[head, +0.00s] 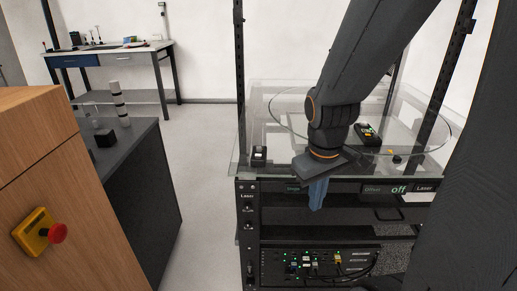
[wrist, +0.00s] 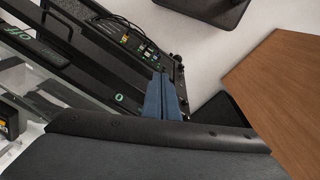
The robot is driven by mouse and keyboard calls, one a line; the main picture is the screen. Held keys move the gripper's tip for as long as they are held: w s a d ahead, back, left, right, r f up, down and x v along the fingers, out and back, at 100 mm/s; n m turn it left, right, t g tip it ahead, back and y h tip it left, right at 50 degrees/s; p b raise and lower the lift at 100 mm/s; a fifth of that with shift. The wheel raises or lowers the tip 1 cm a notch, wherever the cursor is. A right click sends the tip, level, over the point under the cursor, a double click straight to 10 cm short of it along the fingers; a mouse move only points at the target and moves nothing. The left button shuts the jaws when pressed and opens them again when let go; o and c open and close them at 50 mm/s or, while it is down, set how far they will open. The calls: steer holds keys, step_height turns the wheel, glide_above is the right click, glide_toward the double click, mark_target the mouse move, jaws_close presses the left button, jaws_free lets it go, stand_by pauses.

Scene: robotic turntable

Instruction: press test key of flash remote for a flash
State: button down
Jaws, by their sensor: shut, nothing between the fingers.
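My gripper (head: 317,194) is shut and empty, its blue fingers pointing down in front of the rack's front panel. In the wrist view the fingers (wrist: 165,98) are together, beside the rack front. A small black box (head: 259,156) with a pale face sits at the table's front left corner. I cannot tell for sure which one is the flash remote, and no test key is legible. My gripper touches neither.
The rack's front panel (head: 280,187) carries labels and a lit "off" display. Below it is a unit with cables (head: 315,262). Black uprights flank the clear turntable (head: 433,142). A wooden cabinet (head: 30,150) with a red stop button (head: 57,233) stands left. Floor between is free.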

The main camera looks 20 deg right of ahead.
steer(key=w+d+r+n+t+p, duration=0.1)
steer(key=w+r+n+t+p, duration=0.1)
steer(key=w+r+n+p, duration=0.3)
step_height(320, 180, up, 10)
steer(key=n+t+y+p, duration=0.5)
steer(key=n+p, duration=0.8)
steer(key=n, duration=1.1)
glide_above(258, 155)
steer(key=h, duration=0.1)
steer(key=shift+s+d+f+t, duration=0.1)
steer(key=shift+s+d+t, duration=0.2)
steer(key=shift+s, duration=0.15)
steer(key=shift+f, duration=0.15)
step_height(258, 155, down, 6)
steer(key=b, duration=0.4)
steer(key=shift+f, duration=0.2)
step_height(258, 155, down, 2)
steer(key=b, duration=0.3)
steer(key=shift+f, duration=0.1)
steer(key=shift+f+b, duration=0.4)
steer(key=shift+b, duration=0.15)
